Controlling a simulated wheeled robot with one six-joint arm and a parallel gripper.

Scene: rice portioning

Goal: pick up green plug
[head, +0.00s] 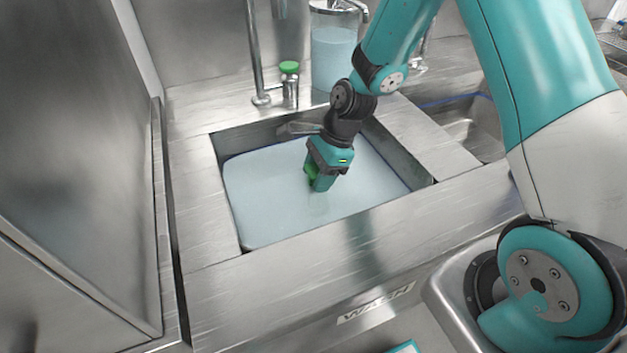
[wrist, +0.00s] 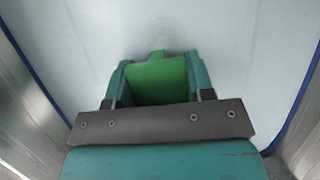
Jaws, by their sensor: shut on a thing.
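The green plug (wrist: 158,82) is between the two teal fingers of my gripper (wrist: 160,80) in the wrist view, with a finger against each side. A small part of the plug also shows in the head view (head: 310,174), beside the fingers. My gripper (head: 322,183) is shut on the plug and points down into the sink basin, at the pale blue water (head: 265,200). I cannot tell how far the fingertips reach into the water. The lower part of the plug is hidden.
The steel rim (head: 195,220) surrounds the basin. A tap pipe (head: 256,60), a green-topped knob (head: 289,70) and a clear container of bluish liquid (head: 335,55) stand behind it. A second basin (head: 470,125) lies to the right. A "WASH" label (head: 375,303) is on the front.

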